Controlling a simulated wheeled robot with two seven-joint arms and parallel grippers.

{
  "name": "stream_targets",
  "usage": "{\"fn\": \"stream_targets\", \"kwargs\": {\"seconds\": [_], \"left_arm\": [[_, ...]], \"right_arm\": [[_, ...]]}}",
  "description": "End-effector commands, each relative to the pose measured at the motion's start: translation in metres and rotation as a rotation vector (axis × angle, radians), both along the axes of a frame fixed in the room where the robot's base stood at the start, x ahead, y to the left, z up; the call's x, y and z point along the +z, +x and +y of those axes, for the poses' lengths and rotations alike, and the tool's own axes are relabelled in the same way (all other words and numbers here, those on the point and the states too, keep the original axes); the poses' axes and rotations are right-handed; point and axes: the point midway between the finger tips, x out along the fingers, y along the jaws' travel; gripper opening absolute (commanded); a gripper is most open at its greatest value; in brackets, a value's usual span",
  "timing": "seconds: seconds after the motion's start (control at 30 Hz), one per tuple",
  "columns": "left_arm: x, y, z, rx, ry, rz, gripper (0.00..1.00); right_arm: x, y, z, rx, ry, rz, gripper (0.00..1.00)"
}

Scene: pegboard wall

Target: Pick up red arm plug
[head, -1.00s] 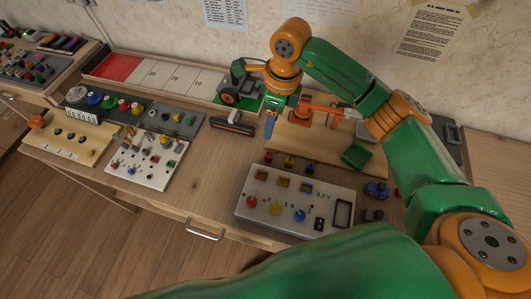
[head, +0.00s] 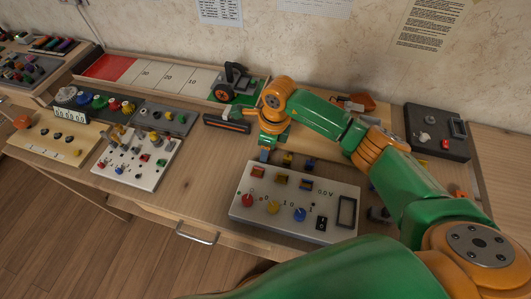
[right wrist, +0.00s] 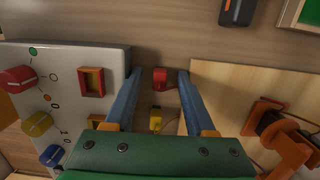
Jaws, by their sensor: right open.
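In the right wrist view a small red plug (right wrist: 160,79) lies on the wooden bench between the blue fingers of my right gripper (right wrist: 158,82), closer to the fingertips. The gripper is open and the fingers stand apart from the plug. A yellow plug (right wrist: 156,119) lies behind it, nearer the palm. In the head view my right gripper (head: 264,155) points down just beyond the back edge of the white panel (head: 240,205); the red plug is hidden there by the gripper. My left gripper is not in view.
The white panel, with sockets and knobs, also shows left of the fingers in the right wrist view (right wrist: 60,60). A pale wooden board (right wrist: 225,90) lies to the right with an orange part (right wrist: 285,135). A dark bar (head: 227,122) sits behind and left of the gripper.

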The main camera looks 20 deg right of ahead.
Motion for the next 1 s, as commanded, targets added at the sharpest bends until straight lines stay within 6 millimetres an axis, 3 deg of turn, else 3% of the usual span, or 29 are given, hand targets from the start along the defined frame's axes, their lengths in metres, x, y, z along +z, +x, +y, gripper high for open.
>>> {"fn": "stream_targets", "kwargs": {"seconds": [0.13,0.33,0.73,0.9,1.0], "left_arm": [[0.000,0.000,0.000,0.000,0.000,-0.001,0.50],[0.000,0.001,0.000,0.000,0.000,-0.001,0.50],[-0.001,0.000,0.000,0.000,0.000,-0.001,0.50],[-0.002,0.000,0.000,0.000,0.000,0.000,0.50],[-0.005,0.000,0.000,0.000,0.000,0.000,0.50]], "right_arm": [[0.000,0.000,0.000,0.000,0.000,0.000,0.52],[0.000,0.000,0.000,0.000,0.001,-0.001,0.00],[0.005,0.001,0.000,0.000,0.002,-0.003,0.00],[0.031,0.002,0.000,0.000,0.000,-0.006,0.00],[0.052,-0.010,0.014,0.007,0.001,-0.009,0.00]]}}
